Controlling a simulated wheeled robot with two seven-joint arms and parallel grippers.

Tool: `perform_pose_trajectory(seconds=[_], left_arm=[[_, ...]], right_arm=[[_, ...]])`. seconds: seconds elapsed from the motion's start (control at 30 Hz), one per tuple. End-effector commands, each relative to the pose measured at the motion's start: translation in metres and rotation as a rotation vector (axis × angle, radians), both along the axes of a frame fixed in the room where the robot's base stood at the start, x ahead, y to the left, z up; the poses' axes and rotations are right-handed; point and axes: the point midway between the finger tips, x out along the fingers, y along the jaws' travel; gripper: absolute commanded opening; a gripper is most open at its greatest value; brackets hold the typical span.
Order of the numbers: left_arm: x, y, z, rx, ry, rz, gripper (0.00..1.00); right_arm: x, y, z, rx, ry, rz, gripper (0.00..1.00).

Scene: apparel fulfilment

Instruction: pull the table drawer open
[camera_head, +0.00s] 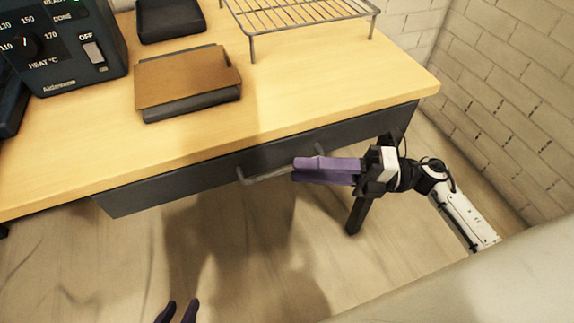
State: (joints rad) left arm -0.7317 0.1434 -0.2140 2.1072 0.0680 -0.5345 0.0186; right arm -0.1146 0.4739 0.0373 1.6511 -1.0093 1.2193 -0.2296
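The table (330,95) has a light wood top and a dark grey drawer (185,180) under its front edge. The drawer front looks flush or nearly flush under the tabletop. A grey bar handle (264,176) sticks out from it. My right gripper (297,170), with purple fingers, comes in from the right. Its fingertips overlap the right part of the handle and hide it. The fingers look close together, but I cannot tell whether they clamp the bar. My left gripper (178,312) shows only two dark fingertips at the bottom edge, apart and empty, well below the drawer.
On the tabletop are a dark heater box (85,65) with a dial, a brown-topped flat block (187,75), a black tray (169,18) and a wire rack (295,14). A brick wall (510,90) stands at the right. The floor before the drawer is clear.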

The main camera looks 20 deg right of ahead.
Motion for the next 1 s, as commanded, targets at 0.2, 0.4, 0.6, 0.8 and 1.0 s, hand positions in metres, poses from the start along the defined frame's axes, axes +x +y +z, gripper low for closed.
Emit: perform_pose_trajectory(seconds=[0.2,0.4,0.6,0.8,1.0], left_arm=[[0.0,0.0,0.0,0.002,0.0,-0.001,0.31],[0.002,0.0,0.0,0.003,-0.003,-0.002,0.31],[0.004,0.001,0.001,0.003,-0.008,-0.001,0.31],[0.005,0.001,0.002,0.003,-0.009,-0.001,0.31],[0.004,0.001,0.001,0.003,-0.008,-0.001,0.31]], right_arm=[[0.011,0.03,0.003,0.003,0.0,0.0,0.28],[0.014,0.039,0.003,0.001,0.002,-0.001,0.28],[0.015,0.039,0.003,0.001,0.002,-0.001,0.28],[0.014,0.039,0.003,0.001,0.002,-0.001,0.0],[0.014,0.039,0.003,0.001,0.002,-0.001,0.0]])
